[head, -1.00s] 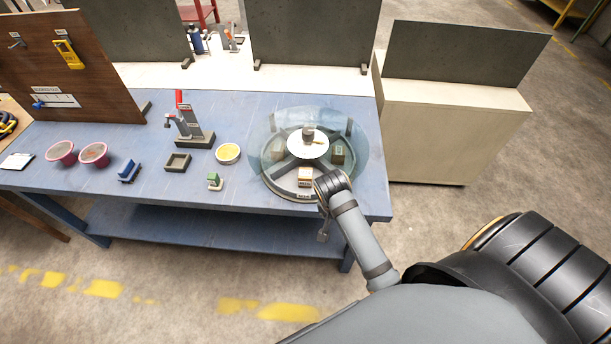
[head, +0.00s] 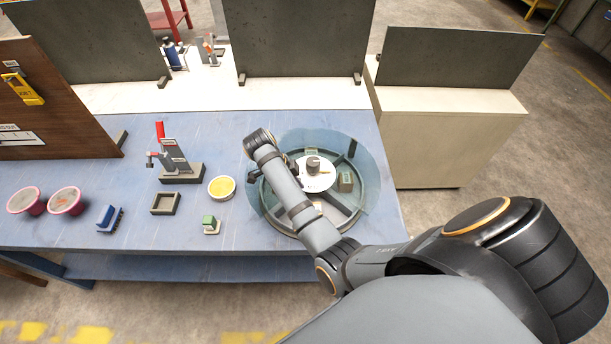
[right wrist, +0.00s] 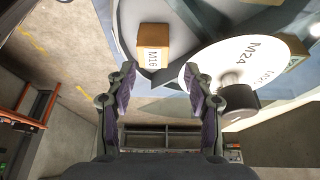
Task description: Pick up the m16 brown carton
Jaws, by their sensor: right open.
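The m16 brown carton (right wrist: 153,46), a small tan box with a white M16 label, stands on the round tray in the right wrist view. My right gripper (right wrist: 160,82) is open and empty, its two fingers apart with the carton just beyond the tips, a little left of centre. In the head view my right forearm crosses the front left of the round flanged tray (head: 353,208) and hides much of it. A pale patch beside the forearm may be the carton. My right fingers are not clear there. My left gripper is out of view.
A white disc (right wrist: 255,62) marked M24 with a dark knob (right wrist: 238,99) is close right of the carton. Another box (head: 345,182) stands in the tray. A clear rim surrounds it. A yellow-filled bowl (head: 221,187) and green-topped block (head: 210,224) sit left on the blue table.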

